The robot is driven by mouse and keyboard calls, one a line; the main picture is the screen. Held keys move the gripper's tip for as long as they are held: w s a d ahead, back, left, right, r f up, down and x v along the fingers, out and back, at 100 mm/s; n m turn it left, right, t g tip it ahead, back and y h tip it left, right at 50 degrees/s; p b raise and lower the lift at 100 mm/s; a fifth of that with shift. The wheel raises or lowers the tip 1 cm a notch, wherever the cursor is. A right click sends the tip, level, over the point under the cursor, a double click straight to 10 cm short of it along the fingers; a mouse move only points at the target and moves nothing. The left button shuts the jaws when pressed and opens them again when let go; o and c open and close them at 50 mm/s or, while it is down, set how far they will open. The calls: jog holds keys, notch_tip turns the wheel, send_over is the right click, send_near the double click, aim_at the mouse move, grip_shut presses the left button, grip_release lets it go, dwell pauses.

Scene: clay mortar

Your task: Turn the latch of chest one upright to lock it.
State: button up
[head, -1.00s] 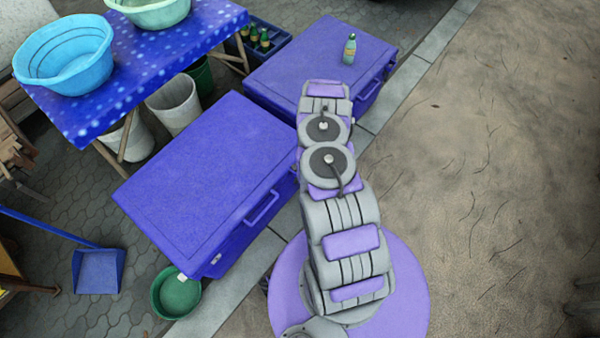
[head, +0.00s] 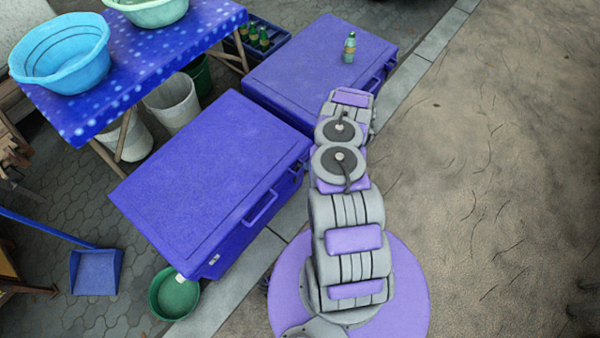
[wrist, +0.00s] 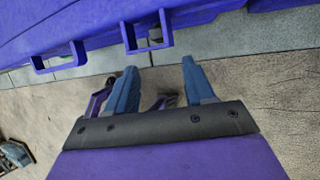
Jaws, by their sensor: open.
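Two blue lidded chests stand along the kerb: a near chest (head: 210,180) and a far chest (head: 320,65). I cannot tell from a readable mark which is chest one; the near one has a small pale label and a handle (head: 261,207) on its front. In the wrist view a blue chest side (wrist: 215,20) crosses the top, with two square loops, one at left (wrist: 57,62) and one at centre (wrist: 130,38). Which is the latch is unclear. My gripper (wrist: 160,85) is open and empty, its fingers pointing at the chest, apart from it. The arm hides it in the head view.
A small bottle (head: 349,48) stands on the far chest. A green basin (head: 174,295) sits by the near chest's corner. A table (head: 130,65) with basins stands at the left. Bare ground (head: 490,180) at the right is free.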

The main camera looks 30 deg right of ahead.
aim_at(300, 171)
jog(key=shift+b+x, duration=1.4)
jog(key=shift+x, duration=4.5)
jog(key=shift+d, duration=0.15)
jog(key=shift+c, duration=0.2)
jog(key=c, duration=0.9)
